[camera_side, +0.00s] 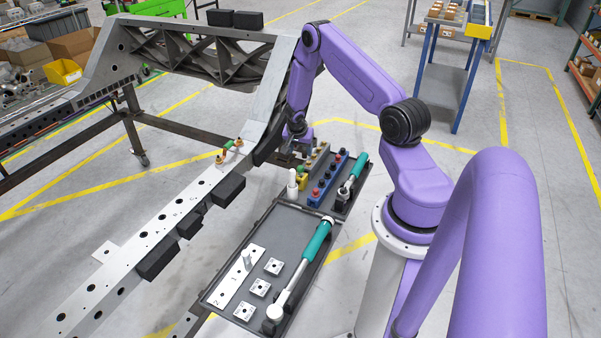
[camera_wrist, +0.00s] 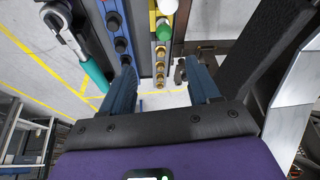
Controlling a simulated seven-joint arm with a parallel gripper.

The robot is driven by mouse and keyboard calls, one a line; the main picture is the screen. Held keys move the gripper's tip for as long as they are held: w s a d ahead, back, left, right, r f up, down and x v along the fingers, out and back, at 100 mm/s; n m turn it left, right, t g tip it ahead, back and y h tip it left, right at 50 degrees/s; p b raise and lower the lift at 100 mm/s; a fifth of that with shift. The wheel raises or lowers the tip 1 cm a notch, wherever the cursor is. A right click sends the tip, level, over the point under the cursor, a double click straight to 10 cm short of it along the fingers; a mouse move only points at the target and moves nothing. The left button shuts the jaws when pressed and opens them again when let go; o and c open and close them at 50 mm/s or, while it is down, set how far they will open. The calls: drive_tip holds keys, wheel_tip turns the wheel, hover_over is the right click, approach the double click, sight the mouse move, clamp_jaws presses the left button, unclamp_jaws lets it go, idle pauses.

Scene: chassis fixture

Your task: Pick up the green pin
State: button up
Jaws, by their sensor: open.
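In the wrist view a green pin (camera_wrist: 164,32) stands in a narrow rack between a white pin (camera_wrist: 168,6) and a row of brass pins (camera_wrist: 160,68). My gripper (camera_wrist: 160,66) is open, its two blue-grey fingers apart, one to each side of the rack line, with nothing seen between them in their grip. The green pin lies beyond the fingertips toward the top of the picture. In the side view my gripper (camera_side: 297,142) is low near the far end of the pin racks (camera_side: 318,158); its fingers are too small and partly hidden there.
A blue rack (camera_wrist: 119,20) with dark knobs stands left of the pin row. A teal-handled tool (camera_wrist: 94,75) lies further left. The grey chassis beam (camera_side: 205,190) runs close beside the tray (camera_side: 295,222). Small green and brass parts (camera_side: 231,147) sit on the beam.

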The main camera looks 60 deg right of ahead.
hover_over(300, 167)
drive_tip(key=s+a, duration=0.1)
drive_tip(key=a, duration=0.1)
drive_tip(key=f, duration=0.6)
drive_tip(key=shift+s+d+f, duration=0.15)
drive_tip(key=shift+s+f, duration=0.05)
drive_tip(key=shift+f, duration=0.2)
drive_tip(key=x, duration=0.4)
drive_tip(key=shift+w+a, duration=0.25)
drive_tip(key=shift+w, duration=0.1)
drive_tip(key=shift+d+f, duration=0.25)
drive_tip(key=shift+f, duration=0.4)
clamp_jaws()
